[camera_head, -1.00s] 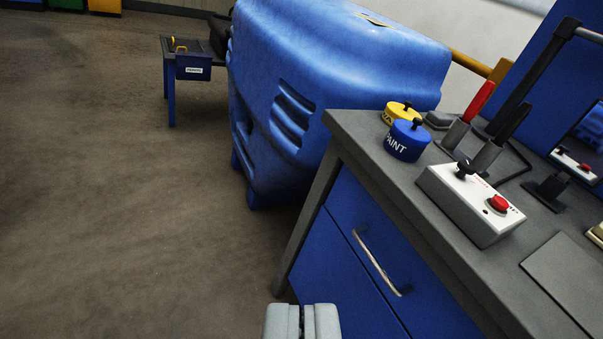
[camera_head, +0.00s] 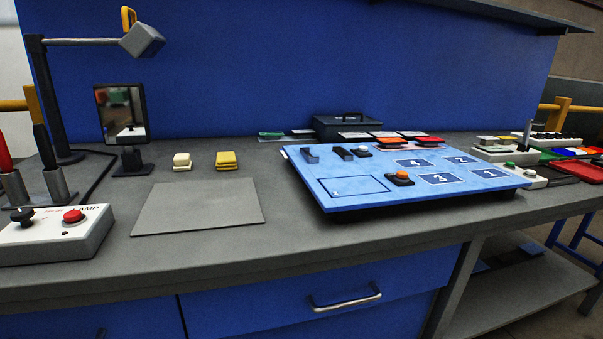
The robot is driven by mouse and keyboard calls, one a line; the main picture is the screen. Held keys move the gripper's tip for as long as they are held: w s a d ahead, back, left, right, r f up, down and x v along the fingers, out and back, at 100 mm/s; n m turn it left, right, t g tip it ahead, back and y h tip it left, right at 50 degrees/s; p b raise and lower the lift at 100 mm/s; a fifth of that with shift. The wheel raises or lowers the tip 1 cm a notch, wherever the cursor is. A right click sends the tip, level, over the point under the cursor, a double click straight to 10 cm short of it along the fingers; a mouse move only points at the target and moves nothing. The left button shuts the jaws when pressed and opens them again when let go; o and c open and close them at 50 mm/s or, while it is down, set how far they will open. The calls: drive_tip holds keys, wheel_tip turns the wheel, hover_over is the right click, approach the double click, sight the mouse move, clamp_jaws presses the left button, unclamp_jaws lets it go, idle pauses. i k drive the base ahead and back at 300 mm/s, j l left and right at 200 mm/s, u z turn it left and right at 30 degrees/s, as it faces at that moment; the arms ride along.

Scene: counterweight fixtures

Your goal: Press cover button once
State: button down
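A light blue panel (camera_head: 440,197) lies slightly tilted on the grey workbench, right of centre. An outlined rectangular cover (camera_head: 345,186) is at its front left. An orange button (camera_head: 402,175) on a black base sits just right of that outline. I cannot read a label that tells which one is the cover button. Marked squares 1 to 4 fill the panel's right side. My gripper is not in view.
A lamp box (camera_head: 52,240) with a red button and black knob stands at the left. A drawer handle (camera_head: 345,301) sticks out in front.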

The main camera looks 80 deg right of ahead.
sight(401, 175)
drive_tip(key=k+j+z, duration=0.15)
drive_tip(key=z, duration=2.3)
